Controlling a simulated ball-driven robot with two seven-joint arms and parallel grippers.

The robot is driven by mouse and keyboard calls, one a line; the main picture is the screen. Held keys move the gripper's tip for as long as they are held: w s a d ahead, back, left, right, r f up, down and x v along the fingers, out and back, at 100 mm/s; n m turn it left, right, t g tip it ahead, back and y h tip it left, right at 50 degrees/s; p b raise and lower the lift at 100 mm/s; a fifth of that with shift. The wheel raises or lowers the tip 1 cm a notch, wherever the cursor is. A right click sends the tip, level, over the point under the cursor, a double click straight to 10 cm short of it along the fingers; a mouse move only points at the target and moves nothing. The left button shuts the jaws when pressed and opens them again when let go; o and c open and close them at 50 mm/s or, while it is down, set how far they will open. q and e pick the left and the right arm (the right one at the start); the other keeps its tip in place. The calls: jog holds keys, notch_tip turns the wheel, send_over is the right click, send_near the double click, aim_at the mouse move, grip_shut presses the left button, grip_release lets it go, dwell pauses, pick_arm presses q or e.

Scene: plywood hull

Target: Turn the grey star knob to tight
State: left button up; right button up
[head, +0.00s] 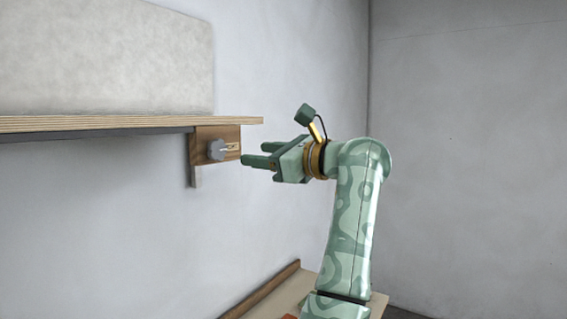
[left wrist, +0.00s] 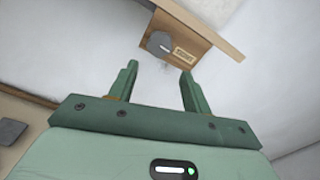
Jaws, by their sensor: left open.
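The grey star knob (head: 216,150) is on a brown wooden block (head: 200,144) under the shelf's right end. A small light label (head: 232,147) sits just right of the knob. My left gripper (head: 253,160) is open and empty, to the right of the knob and apart from it, its fingers pointing left. In the left wrist view the knob (left wrist: 160,43) lies beyond and between the open fingertips (left wrist: 159,68), with the label (left wrist: 184,54) beside it. The label's words are too small to read. My right gripper is not in view.
The plywood shelf (head: 120,124) runs along the wall above the knob, with a pale panel (head: 105,55) standing over it. A lower wooden surface with a raised edge (head: 265,290) is below my arm. The air around the gripper is clear.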

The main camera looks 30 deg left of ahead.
pick_arm(q)
jog(key=d, duration=0.5)
jog(key=shift+s, duration=0.2)
